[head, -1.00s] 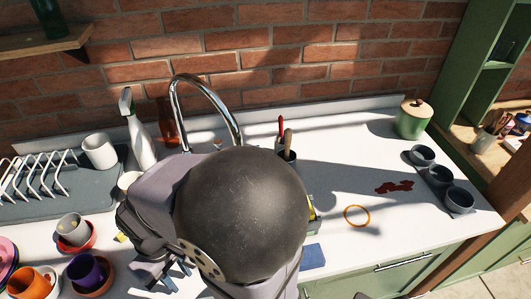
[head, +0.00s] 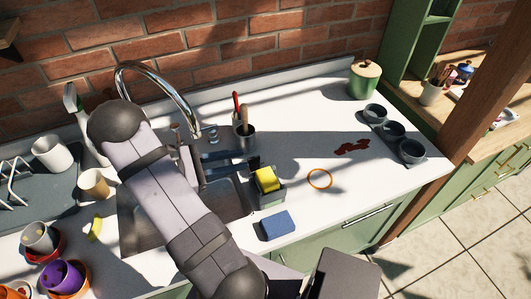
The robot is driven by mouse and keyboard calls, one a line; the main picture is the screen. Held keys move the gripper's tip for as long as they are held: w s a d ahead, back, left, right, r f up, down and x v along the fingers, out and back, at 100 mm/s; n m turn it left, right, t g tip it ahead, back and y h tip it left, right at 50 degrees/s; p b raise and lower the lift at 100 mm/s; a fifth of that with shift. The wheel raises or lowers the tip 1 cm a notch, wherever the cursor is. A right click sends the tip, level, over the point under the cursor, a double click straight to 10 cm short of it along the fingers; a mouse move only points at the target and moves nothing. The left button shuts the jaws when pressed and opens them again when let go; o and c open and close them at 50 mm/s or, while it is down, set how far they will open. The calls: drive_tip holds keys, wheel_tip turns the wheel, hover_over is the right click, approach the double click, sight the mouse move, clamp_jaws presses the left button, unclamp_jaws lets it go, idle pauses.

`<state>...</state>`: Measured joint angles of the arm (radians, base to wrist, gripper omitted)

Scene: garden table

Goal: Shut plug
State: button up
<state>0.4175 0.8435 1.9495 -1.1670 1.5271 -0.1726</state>
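The sink (head: 228,200) is set into the white counter, and my arm covers much of its left part. The curved chrome tap (head: 160,72) stands behind it. I cannot make out a plug for certain; the drain area is hidden by my arm or in shadow. A small shiny fitting (head: 213,135) stands behind the sink, right of the tap; I cannot tell what it is. My gripper (head: 235,163) is over the back of the sink, pointing right. Its two dark bluish fingers look apart with nothing visible between them.
A utensil pot (head: 244,140) stands right of my gripper. A holder with a yellow sponge (head: 267,180) and a blue sponge (head: 277,225) lie at the sink's right. A cup (head: 95,184) and banana (head: 95,229) are left. The right counter has free room around an orange ring (head: 320,179).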

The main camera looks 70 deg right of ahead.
sight(254, 162)
drive_tip(key=shift+n+g+h, duration=0.7)
drive_tip(key=shift+n, duration=0.2)
drive_tip(key=shift+s+d+f+b, duration=0.2)
drive_tip(key=shift+d+f+b, duration=0.1)
drive_tip(key=shift+d+f, duration=0.5)
drive_tip(key=shift+s+d+f+b, duration=0.2)
drive_tip(key=shift+d+f+b, duration=0.1)
drive_tip(key=shift+d+f, duration=0.5)
drive_tip(key=shift+s+d+r+p, duration=0.15)
drive_tip(key=shift+s+d+p, duration=0.2)
drive_tip(key=shift+s, duration=0.1)
drive_tip(key=shift+p+x, duration=1.2)
drive_tip(key=shift+x, duration=1.9)
drive_tip(key=shift+c, duration=0.7)
clamp_jaws()
